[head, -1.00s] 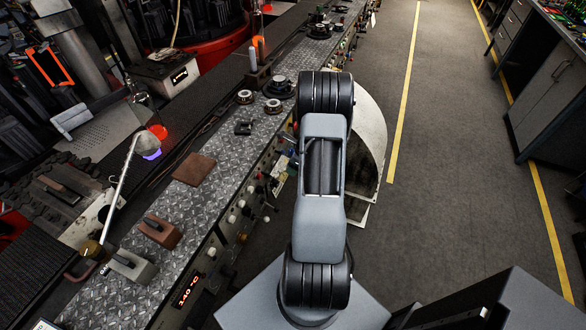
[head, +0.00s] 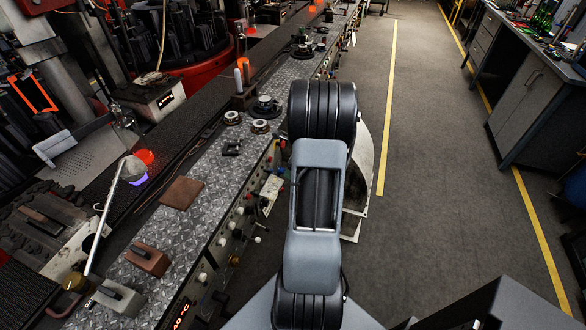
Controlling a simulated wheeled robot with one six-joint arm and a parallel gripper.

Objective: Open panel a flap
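A pale quarter-round plate (head: 361,165) with worn, stained edges stands out from the aisle side of the long control panel (head: 236,228). It may be the flap, but I cannot tell which panel it belongs to. My arm covers its left part and the panel behind it. My gripper is not in view; my upper arm links fill the middle of the head view and hide whatever is beyond them.
A diamond-plate ledge (head: 165,222) with knobs, blocks and a bent metal lamp-like arm (head: 105,215) runs along the left. The grey aisle floor (head: 440,180) at right is clear. Grey cabinets (head: 535,105) stand at far right.

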